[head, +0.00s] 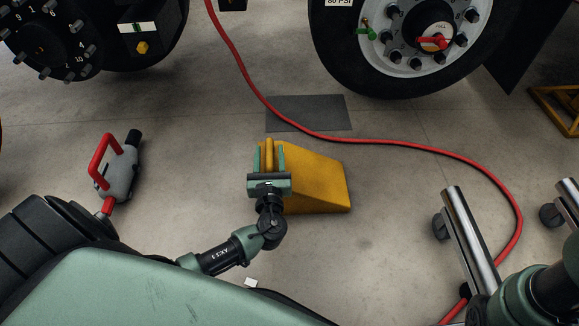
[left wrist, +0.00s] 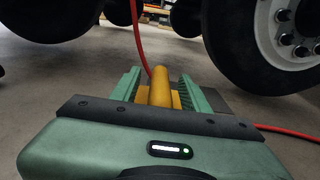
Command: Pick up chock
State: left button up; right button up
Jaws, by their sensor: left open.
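The yellow wedge-shaped chock (head: 318,180) lies on the concrete floor near the middle of the head view. A rounded yellow bar, its handle (head: 269,155), stands at its left end. My left gripper (head: 268,160) is open, with one finger on each side of the handle. In the left wrist view the handle (left wrist: 160,88) shows between the two green fingers (left wrist: 160,90), with small gaps on both sides. The gripper body hides part of the chock there. My right gripper does not show; only part of an arm is at the lower right.
A red hose (head: 400,144) runs across the floor behind and to the right of the chock. A dark mat (head: 310,112) lies behind it. A large wheel (head: 345,60) stands at the back. A grey tool with a red handle (head: 118,170) lies at left. Bare floor surrounds the chock.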

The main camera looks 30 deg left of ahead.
pick_arm(q)
jog(key=shift+w+a, duration=0.1)
jog(key=shift+w, duration=0.1)
jog(key=shift+c, duration=1.3)
grip_shut()
jog(key=shift+r, duration=0.2)
